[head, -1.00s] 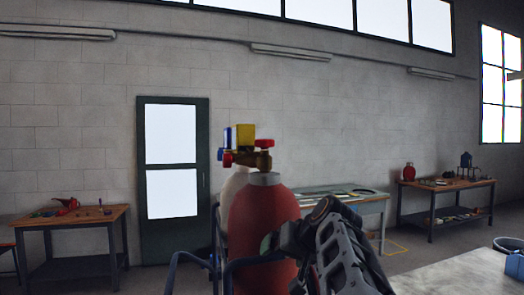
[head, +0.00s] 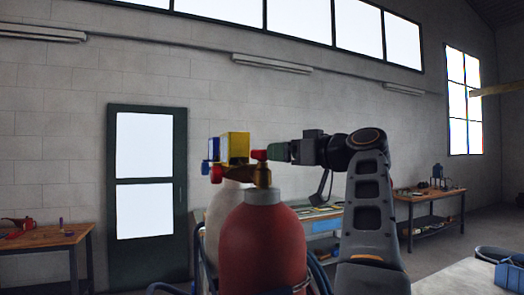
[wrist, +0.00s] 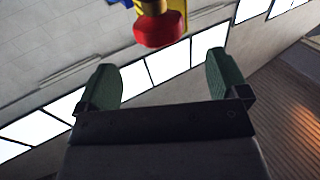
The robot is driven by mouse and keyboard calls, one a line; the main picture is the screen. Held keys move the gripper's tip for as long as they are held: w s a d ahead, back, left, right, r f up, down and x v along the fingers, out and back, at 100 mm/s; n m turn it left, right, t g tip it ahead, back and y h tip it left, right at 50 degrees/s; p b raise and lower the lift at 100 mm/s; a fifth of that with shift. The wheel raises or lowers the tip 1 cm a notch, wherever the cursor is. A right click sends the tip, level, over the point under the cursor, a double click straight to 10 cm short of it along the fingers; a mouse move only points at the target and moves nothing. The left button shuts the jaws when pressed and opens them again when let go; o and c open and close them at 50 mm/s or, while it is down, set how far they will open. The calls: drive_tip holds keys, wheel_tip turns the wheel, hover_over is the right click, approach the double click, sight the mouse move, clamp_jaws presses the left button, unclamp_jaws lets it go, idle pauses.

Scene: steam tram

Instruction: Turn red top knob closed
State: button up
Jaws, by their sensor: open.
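The red top knob (head: 259,155) sits on the brass valve (head: 262,175) above the red gas cylinder (head: 262,240). My gripper (head: 270,152) is just to its right in the head view, level with it. In the wrist view the red knob (wrist: 160,30) is ahead of my open gripper (wrist: 160,62), beyond the fingertips and roughly midway between the two green fingers. The fingers appear apart from the knob, with nothing held between them. Part of the valve is out of the wrist view.
A yellow block (head: 235,147), a blue part (head: 207,167) and another red knob (head: 216,174) are left of the top knob. A pale cylinder (head: 220,215) stands behind the red one. Dark blue trolley rails (head: 318,275) flank the cylinders. Workbenches stand along the wall.

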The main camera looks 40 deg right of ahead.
sight(262, 152)
drive_tip(key=w, duration=0.2)
drive_tip(key=w+a+p, duration=0.1)
drive_tip(key=w, duration=0.2)
drive_tip(key=w+p, duration=0.1)
drive_tip(key=w, duration=0.2)
drive_tip(key=shift+w+a, duration=0.1)
drive_tip(key=shift+a, duration=0.15)
drive_tip(key=shift+c, duration=0.3)
drive_tip(key=c, duration=0.9)
drive_tip(key=shift+o, duration=0.2)
drive_tip(key=shift+m+h, duration=0.3)
